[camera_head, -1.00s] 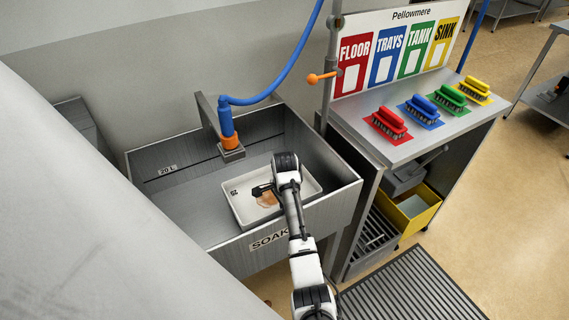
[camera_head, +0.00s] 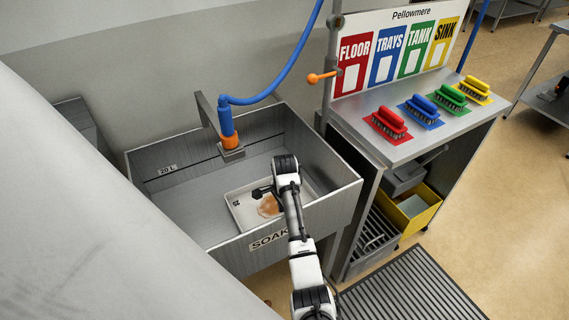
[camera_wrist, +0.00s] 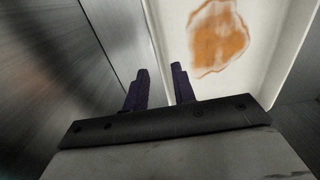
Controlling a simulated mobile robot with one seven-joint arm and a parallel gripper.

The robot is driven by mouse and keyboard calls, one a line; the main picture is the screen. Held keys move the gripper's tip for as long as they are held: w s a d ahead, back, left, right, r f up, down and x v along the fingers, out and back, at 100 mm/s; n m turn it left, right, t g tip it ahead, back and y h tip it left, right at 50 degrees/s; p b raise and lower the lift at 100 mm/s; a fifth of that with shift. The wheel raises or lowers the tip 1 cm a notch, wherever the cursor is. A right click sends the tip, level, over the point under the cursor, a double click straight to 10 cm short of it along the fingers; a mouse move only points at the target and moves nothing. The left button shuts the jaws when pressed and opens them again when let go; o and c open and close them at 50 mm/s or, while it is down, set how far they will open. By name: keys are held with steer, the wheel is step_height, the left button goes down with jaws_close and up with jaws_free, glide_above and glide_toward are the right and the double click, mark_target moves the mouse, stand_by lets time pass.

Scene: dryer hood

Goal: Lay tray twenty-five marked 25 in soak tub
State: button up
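The white tray (camera_head: 245,219), with a dark mark at its left end and an orange-brown stain on its floor, is down inside the grey soak tub (camera_head: 185,203). The mark is too small to read surely now. The tub's front wall, labelled SOAK, and my arm hide part of the tray. My gripper (camera_head: 262,191) is over the tray, inside the tub. In the wrist view my gripper (camera_wrist: 160,88) has its two dark fingers apart with nothing held between them. The tray (camera_wrist: 270,60) lies beyond the fingertips there, its wall running past them.
A blue hose ends in an orange spray head (camera_head: 230,141) above the tub's back part. A counter (camera_head: 400,150) with red, blue, green and yellow brushes stands right of the tub. A yellow bin (camera_head: 420,208) is below it.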

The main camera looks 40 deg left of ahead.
step_height(320, 180, up, 13)
stand_by(0.8)
stand_by(1.2)
